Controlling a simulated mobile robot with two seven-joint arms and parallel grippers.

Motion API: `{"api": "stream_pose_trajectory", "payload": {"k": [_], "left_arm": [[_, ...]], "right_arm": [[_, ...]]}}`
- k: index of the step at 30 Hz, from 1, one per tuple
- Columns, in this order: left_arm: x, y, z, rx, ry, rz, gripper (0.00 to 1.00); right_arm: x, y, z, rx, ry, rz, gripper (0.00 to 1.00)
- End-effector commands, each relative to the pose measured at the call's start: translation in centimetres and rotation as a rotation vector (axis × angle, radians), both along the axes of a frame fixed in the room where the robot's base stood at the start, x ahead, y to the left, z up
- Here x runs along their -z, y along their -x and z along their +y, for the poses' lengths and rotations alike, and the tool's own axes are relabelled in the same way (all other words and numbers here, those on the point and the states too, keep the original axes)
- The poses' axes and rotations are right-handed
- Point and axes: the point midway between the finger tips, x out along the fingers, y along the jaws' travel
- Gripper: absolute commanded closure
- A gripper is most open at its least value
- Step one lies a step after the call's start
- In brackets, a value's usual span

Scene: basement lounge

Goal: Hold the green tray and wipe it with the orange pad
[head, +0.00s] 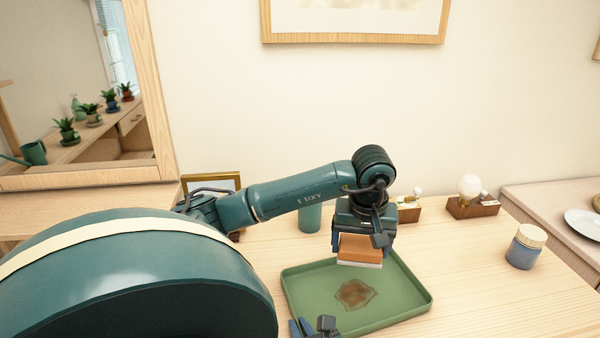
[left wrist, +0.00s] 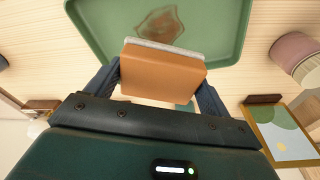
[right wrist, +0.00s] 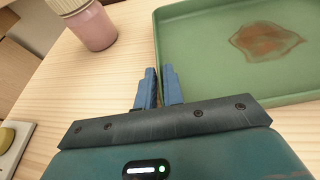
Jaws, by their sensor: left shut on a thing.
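The green tray (head: 410,311) lies flat on the wooden table, with a brown stain (head: 355,294) on its floor. My left gripper (head: 362,240) is shut on the orange pad (head: 361,248), which has a pale grey underside. In the head view the pad is over the tray's far part, behind the stain; the left wrist view also shows the pad (left wrist: 163,72) between both fingers. I cannot tell whether it touches the tray. My right gripper (right wrist: 160,84) is at the tray's near left rim, fingers close together on either side of it. Its contact with the rim is partly hidden.
A blue-grey jar (head: 525,250) stands to the right of the tray. Wooden-based lamps (head: 470,195) and a green cylinder (head: 310,216) are behind it. A pink jar (right wrist: 92,25) and a picture frame (left wrist: 283,130) are to its left. The table right of the tray is mostly clear.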

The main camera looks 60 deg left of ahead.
Motion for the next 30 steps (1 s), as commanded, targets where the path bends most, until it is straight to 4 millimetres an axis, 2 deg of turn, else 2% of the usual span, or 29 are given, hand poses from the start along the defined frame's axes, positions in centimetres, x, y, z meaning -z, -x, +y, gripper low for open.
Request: {"api": "stream_pose_trajectory", "payload": {"k": [1, 7, 17, 23, 30], "left_arm": [[0.0, 0.0, 0.0, 0.0, 0.0, 0.0, 0.37], [0.0, 0.0, 0.0, 0.0, 0.0, 0.0, 0.37], [0.0, 0.0, 0.0, 0.0, 0.0, 0.0, 0.37], [0.0, 0.0, 0.0, 0.0, 0.0, 0.0, 0.37], [0.0, 0.0, 0.0, 0.0, 0.0, 0.0, 0.37]], "right_arm": [[0.0, 0.0, 0.0, 0.0, 0.0, 0.0, 0.87], [0.0, 0.0, 0.0, 0.0, 0.0, 0.0, 0.71], [-0.1, 0.0, -0.4, 0.001, 0.001, -0.001, 0.71], [-0.9, 0.6, -2.3, -0.002, 0.001, -0.002, 0.71], [-2.5, 1.8, -6.0, -0.001, 0.001, -0.002, 0.71]]}}
